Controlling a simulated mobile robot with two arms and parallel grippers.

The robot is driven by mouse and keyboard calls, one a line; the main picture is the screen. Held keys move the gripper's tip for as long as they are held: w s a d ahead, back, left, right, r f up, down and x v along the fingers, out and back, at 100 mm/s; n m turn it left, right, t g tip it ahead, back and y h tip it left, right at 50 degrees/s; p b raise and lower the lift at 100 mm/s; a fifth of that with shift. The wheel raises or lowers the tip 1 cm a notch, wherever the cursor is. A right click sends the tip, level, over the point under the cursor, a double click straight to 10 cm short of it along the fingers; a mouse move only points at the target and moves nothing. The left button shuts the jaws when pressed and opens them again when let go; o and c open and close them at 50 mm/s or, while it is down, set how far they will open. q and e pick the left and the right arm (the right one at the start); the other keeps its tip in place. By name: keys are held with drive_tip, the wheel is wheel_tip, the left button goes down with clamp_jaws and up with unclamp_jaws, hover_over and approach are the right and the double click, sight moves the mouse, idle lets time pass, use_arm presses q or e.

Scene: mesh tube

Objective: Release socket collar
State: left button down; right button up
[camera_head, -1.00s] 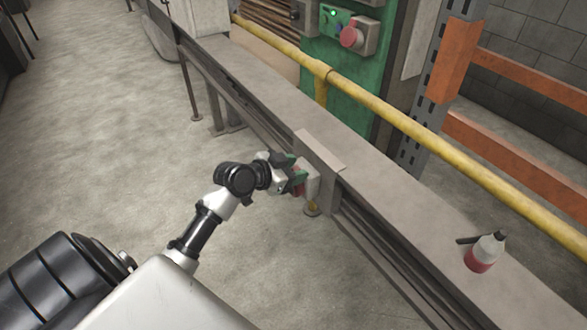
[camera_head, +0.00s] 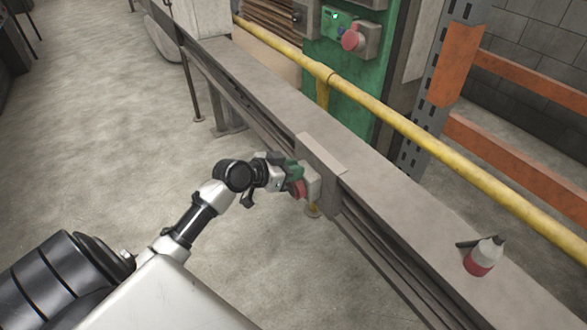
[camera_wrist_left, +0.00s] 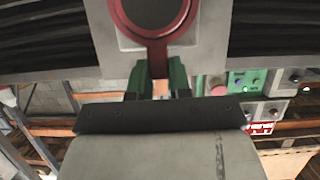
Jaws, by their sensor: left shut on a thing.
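The socket collar is a red ring (camera_wrist_left: 188,32) around a dark round opening (camera_wrist_left: 153,8) in a pale grey block, at the top of the left wrist view. A short red tab (camera_wrist_left: 157,62) sticks out from the ring towards my gripper. My left gripper (camera_wrist_left: 157,80) has its green-tipped fingers on both sides of this tab and is shut on it. In the head view my left gripper (camera_head: 292,176) is at the pale block (camera_head: 311,181) on the side of the long bench, with a bit of red (camera_head: 299,189) showing at its fingertips. The ring's top is cut off.
The long grey bench (camera_head: 400,205) runs diagonally, with a yellow rail (camera_head: 400,118) behind it. A bottle with red contents (camera_head: 482,258) stands on the bench at the right. A green control panel (camera_head: 335,65) stands behind. The floor at left is clear.

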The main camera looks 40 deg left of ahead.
use_arm(q)
drive_tip(key=c, duration=1)
unclamp_jaws()
drive_tip(key=shift+c, duration=0.2)
drive_tip(key=shift+s+a, duration=0.15)
drive_tip(key=p+v, duration=0.1)
drive_tip(key=v, duration=0.9)
drive_tip(key=shift+s+r, duration=0.15)
drive_tip(key=shift+s, duration=0.05)
use_arm(e)
wheel_tip(320, 180, down, 3)
drive_tip(key=shift+f, duration=0.15)
